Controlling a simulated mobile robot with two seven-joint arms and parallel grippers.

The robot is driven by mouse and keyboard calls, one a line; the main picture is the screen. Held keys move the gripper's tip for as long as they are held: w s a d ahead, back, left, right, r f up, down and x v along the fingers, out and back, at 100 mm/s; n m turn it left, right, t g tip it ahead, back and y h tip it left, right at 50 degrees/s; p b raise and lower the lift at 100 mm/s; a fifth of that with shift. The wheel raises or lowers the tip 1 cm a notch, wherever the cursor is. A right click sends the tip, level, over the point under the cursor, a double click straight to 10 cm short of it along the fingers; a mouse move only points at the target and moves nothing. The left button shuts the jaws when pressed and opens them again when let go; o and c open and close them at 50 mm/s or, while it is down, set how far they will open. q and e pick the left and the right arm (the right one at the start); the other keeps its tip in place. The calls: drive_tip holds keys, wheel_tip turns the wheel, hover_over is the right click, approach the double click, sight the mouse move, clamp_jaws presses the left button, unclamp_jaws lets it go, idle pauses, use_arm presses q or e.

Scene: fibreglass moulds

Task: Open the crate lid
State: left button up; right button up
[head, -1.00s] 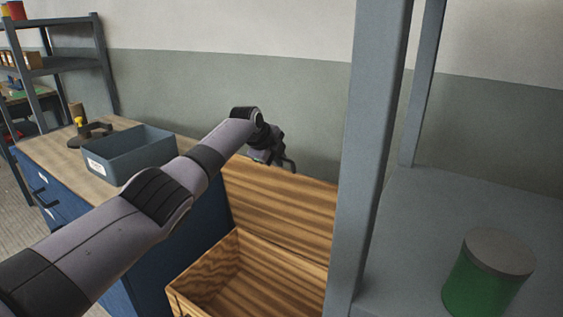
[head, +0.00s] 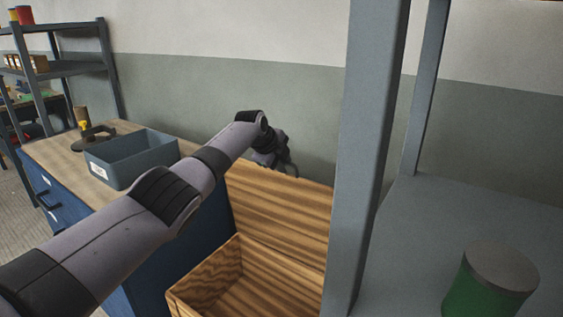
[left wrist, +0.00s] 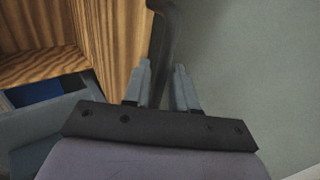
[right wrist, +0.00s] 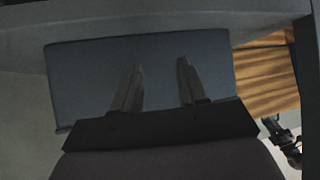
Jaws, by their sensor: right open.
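The wooden crate (head: 203,276) stands low between the blue cabinet and the grey shelf post, with part of its inside showing. Its lid (head: 282,212) stands raised, near upright, at the back of the crate. My left gripper (head: 277,160) is at the lid's top edge. In the left wrist view its fingers (left wrist: 160,88) are shut on a dark curved handle (left wrist: 168,35) beside the lid's wood (left wrist: 106,45). My right gripper (right wrist: 158,85) is open and empty in the right wrist view, in front of a blue-grey panel; it is not in the head view.
A grey bin (head: 132,158) and a dark tool (head: 92,135) stand on the blue cabinet's wooden top (head: 62,158). A grey post (head: 367,150) rises right of the crate. A green can (head: 490,285) stands on the grey shelf (head: 425,235). The wall is close behind the lid.

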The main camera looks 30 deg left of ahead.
use_arm(q)
drive_tip(key=shift+s+f, duration=0.1)
drive_tip(key=shift+f, duration=0.15)
drive_tip(key=v, duration=0.7)
drive_tip(key=shift+r, duration=0.35)
idle(0.5)
